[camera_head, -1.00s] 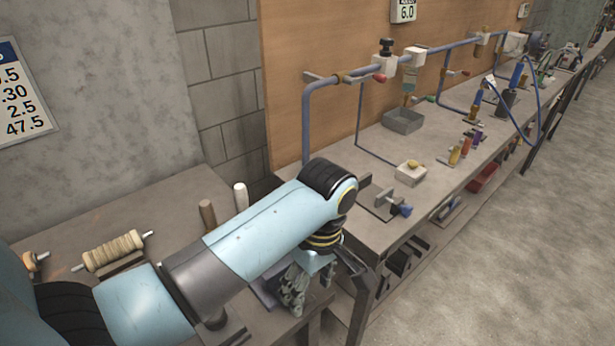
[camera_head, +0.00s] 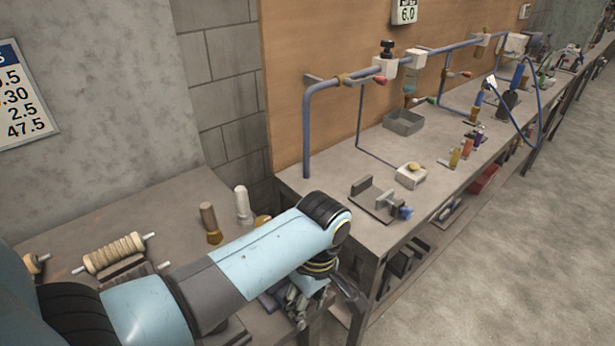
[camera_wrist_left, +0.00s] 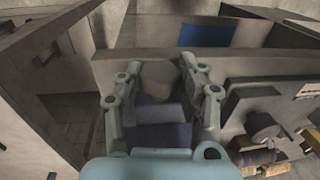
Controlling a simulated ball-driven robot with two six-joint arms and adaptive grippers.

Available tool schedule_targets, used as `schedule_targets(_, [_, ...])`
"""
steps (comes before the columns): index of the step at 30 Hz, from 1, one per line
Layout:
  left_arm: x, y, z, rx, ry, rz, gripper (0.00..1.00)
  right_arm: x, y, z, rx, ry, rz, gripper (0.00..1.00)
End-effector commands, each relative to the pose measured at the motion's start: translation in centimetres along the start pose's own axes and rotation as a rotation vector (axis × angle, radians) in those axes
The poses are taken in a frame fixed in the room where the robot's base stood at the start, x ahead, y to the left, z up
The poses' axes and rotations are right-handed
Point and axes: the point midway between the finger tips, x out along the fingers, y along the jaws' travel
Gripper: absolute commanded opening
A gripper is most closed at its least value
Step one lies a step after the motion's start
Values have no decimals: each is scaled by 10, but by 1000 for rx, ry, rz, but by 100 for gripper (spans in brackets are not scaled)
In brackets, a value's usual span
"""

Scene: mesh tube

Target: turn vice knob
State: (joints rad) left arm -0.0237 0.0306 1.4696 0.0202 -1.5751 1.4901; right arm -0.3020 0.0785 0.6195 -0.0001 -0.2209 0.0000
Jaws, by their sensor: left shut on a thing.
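A small vice (camera_head: 378,200) with grey jaws and a blue knob (camera_head: 404,213) stands on the right bench, clear of my arm. My left gripper (camera_head: 298,310) is low at the right end of the left bench, apart from that vice. In the left wrist view my left gripper (camera_wrist_left: 160,95) has its fingers on both sides of a grey-brown piece (camera_wrist_left: 158,76) and is shut on it. Dark bluish surfaces (camera_wrist_left: 165,135) show below that piece between the fingers. I cannot tell whether it is a vice knob, as the fingers hide much of it. My right gripper is not in view.
The left bench (camera_head: 175,200) holds a wooden spool (camera_head: 113,254), a brown-handled tool (camera_head: 208,222) and a white one (camera_head: 242,205). The right bench carries a grey tray (camera_head: 404,122), a white block (camera_head: 411,176) and blue piping (camera_head: 307,130). The floor at right is clear.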

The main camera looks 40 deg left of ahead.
Motion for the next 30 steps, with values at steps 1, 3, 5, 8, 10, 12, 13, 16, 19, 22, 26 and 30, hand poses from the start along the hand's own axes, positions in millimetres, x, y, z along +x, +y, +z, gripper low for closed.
schedule_targets(1, [0,0,0,0,0,0,11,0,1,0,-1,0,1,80])
schedule_targets(3, [0,0,0,0,0,0,6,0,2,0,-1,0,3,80])
schedule_targets(5, [0,0,0,0,0,-1,6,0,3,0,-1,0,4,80])
schedule_targets(8, [0,1,0,0,0,-11,6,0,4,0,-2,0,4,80])
schedule_targets(10, [0,1,0,0,0,-29,6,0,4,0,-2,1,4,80])
schedule_targets(12, [0,2,0,0,0,-54,6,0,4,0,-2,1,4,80])
schedule_targets(13, [0,2,0,0,0,-68,6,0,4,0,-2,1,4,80])
schedule_targets(16, [0,3,0,0,0,-127,6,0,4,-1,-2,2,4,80])
schedule_targets(19, [-1,4,0,0,-1,-198,6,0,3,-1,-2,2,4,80])
schedule_targets(22, [0,5,0,0,-1,-276,6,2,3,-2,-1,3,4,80])
schedule_targets(26, [1,6,0,0,0,-373,6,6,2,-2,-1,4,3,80])
schedule_targets(30, [3,6,0,0,-1,-466,6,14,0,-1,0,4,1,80])
